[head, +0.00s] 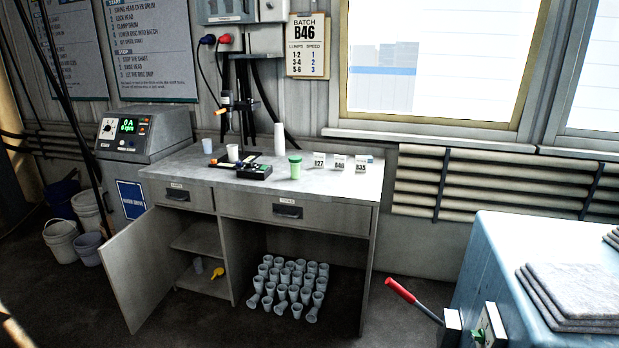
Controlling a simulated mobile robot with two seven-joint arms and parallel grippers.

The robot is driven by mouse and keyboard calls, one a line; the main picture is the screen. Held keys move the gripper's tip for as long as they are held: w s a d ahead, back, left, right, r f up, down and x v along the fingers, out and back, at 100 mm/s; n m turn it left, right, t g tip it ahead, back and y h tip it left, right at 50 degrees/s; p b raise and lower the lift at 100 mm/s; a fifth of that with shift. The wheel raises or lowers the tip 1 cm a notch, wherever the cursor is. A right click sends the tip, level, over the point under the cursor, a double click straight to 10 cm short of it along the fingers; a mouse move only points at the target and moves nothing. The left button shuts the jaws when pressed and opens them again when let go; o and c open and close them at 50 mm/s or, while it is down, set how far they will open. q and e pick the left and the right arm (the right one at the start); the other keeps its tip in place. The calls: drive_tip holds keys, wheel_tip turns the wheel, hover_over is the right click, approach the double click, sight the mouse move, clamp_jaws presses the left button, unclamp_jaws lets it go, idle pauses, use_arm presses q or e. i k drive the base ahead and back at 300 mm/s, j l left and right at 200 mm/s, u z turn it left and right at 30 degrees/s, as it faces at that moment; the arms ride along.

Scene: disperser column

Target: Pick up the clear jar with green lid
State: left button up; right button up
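The clear jar with green lid (295,167) stands upright on the light worktop (330,184), right of a small black device. Its body looks pale green. Three small labelled cards stand in a row to its right. Neither of my grippers shows in the head view.
A small black device with a stand (254,171), white cups (233,153) and a white cylinder (279,139) are on the worktop left of and behind the jar. A cabinet door (147,265) hangs open below at left. A blue box (545,250) with a red-handled lever (413,300) stands at right.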

sight(295, 168)
drive_tip(key=i+j, duration=0.15)
drive_tip(key=i, duration=0.5)
drive_tip(key=i+j, duration=0.1)
drive_tip(key=i, duration=0.55)
drive_tip(key=i+l+z, duration=0.15)
drive_tip(key=i+z, duration=0.15)
drive_tip(key=i, duration=0.25)
drive_tip(key=i+z, duration=0.3)
drive_tip(key=i, duration=0.25)
